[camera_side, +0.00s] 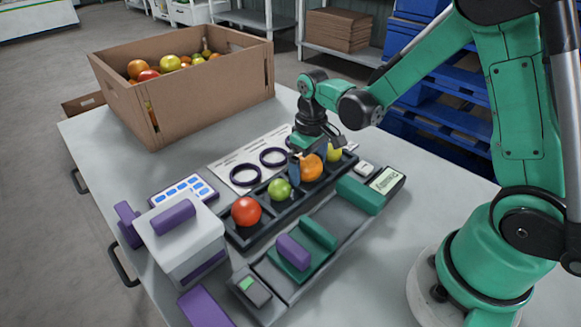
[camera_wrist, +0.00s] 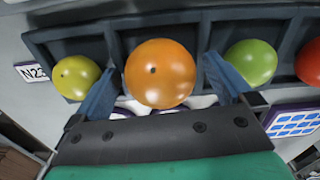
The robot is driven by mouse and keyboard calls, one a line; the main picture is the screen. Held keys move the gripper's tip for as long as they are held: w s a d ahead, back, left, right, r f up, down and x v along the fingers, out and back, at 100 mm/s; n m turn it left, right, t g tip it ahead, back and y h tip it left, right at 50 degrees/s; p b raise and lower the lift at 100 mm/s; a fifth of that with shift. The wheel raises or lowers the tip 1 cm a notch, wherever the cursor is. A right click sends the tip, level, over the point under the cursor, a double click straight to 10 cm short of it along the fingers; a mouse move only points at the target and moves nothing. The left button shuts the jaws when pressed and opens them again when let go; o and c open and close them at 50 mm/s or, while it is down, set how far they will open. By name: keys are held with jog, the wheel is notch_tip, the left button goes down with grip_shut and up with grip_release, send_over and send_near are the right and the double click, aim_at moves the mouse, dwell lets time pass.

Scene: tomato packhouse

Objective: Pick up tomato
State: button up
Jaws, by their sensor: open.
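An orange tomato (camera_side: 311,167) sits in a compartment of the dark tray (camera_side: 242,235). In the wrist view the orange tomato (camera_wrist: 160,73) lies between the two open fingers of my gripper (camera_wrist: 157,90). In the side view my gripper (camera_side: 303,170) is down at the tray, around this tomato. I cannot tell whether the fingers touch it. A yellow tomato (camera_wrist: 76,77) is to its left in the wrist view and a green tomato (camera_wrist: 251,63) to its right. A red tomato (camera_side: 246,211) is at the tray's near end in the side view.
A cardboard box (camera_side: 205,101) of tomatoes stands at the back left. A white sheet with purple rings (camera_side: 245,174) lies behind the tray. A white and purple box (camera_side: 180,240) stands at the near left.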

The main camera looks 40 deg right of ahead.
aim_at(309, 158)
jog(key=c, duration=0.7)
jog(key=shift+c, duration=0.2)
jog(key=shift+r, duration=0.2)
notch_tip(309, 158, up, 19)
jog(key=s+a+f, duration=0.1)
jog(key=s+f, duration=0.2)
jog(key=f, duration=0.1)
jog(key=s+a+f, duration=0.2)
jog(key=s+f, duration=0.2)
jog(key=f, duration=0.1)
jog(key=s+a+f, duration=0.1)
jog(key=s+f, duration=0.3)
jog(key=shift+s+a+f, duration=0.1)
jog(key=shift+a+f, duration=0.2)
jog(key=shift+a, duration=0.05)
jog(key=shift+s+f, duration=0.15)
jog(key=shift+f, duration=1.85)
